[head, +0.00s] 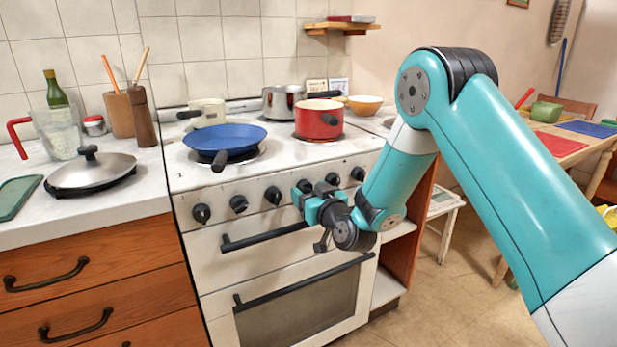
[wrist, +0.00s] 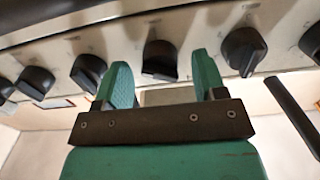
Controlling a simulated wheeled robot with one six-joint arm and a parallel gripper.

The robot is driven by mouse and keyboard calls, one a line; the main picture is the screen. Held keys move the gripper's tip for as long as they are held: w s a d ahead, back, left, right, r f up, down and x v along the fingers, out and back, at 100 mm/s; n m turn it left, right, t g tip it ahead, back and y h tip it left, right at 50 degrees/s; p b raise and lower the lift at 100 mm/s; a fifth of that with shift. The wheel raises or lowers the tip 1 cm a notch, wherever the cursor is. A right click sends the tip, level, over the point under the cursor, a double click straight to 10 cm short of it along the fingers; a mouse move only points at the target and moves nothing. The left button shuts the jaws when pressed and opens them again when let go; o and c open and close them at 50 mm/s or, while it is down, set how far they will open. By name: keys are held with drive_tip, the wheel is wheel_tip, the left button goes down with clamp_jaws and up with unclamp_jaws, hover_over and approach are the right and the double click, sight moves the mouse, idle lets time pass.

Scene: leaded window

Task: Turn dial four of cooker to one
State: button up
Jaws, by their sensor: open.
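The white cooker (head: 210,265) has a row of black dials on its front panel. Dial four, counted from the left, is the black dial (head: 305,186) just above my gripper in the head view. My gripper (head: 299,200) is open and empty before the panel. The wrist view looks upside down, with a pan handle below the panel. There the open fingers (wrist: 165,88) stand either side of a dial that looks like dial three (wrist: 158,62), apart from it. Dial four seems to be the one left of it (wrist: 88,72). The dial markings are too small to read.
A blue pan (head: 225,138) stands on the hob, its handle (head: 219,160) reaching over the front edge. A red pot (head: 318,120) is behind right. A bar handle (head: 262,237) sticks out below the dials. A worktop with a lidded pan (head: 92,172) is at left.

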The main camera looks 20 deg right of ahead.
drive_tip(key=shift+w+a+p, duration=0.1)
drive_tip(key=shift+w+p, duration=0.2)
drive_tip(key=shift+w, duration=0.1)
drive_tip(key=c, duration=0.9)
drive_tip(key=shift+f, duration=0.1)
